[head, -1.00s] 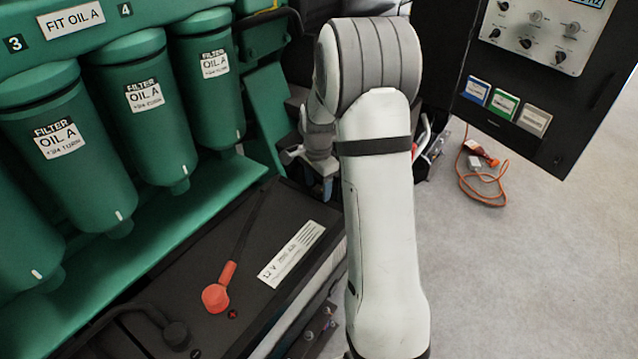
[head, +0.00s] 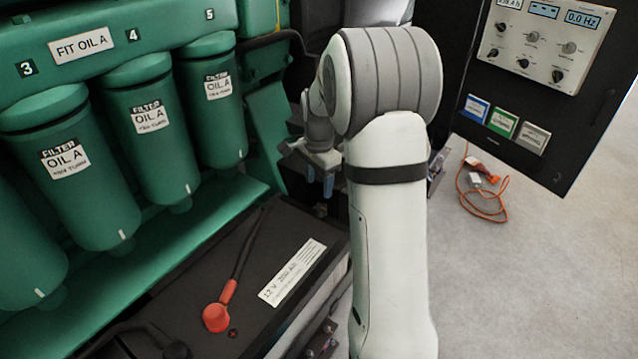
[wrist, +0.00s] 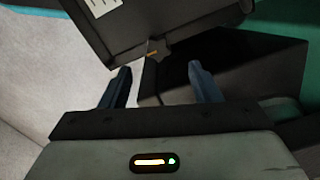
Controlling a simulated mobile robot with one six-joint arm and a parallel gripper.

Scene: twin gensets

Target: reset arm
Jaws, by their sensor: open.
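My gripper (head: 319,180) shows in the head view just left of my arm, partly hidden by my forearm. Its blue fingers point down beside the green engine's end, above the far end of the battery. In the wrist view my gripper (wrist: 161,85) has its two blue fingers spread apart with nothing between them. A dark box-like shape (wrist: 230,65) lies beyond the fingertips; I cannot tell exactly what it is.
Green oil filters (head: 150,125) line the left under a "FIT OIL A" label. A black battery (head: 200,275) with a red terminal cap (head: 217,317) lies below them. A control cabinet (head: 540,85) stands right. An orange cable (head: 484,190) lies on the open grey floor.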

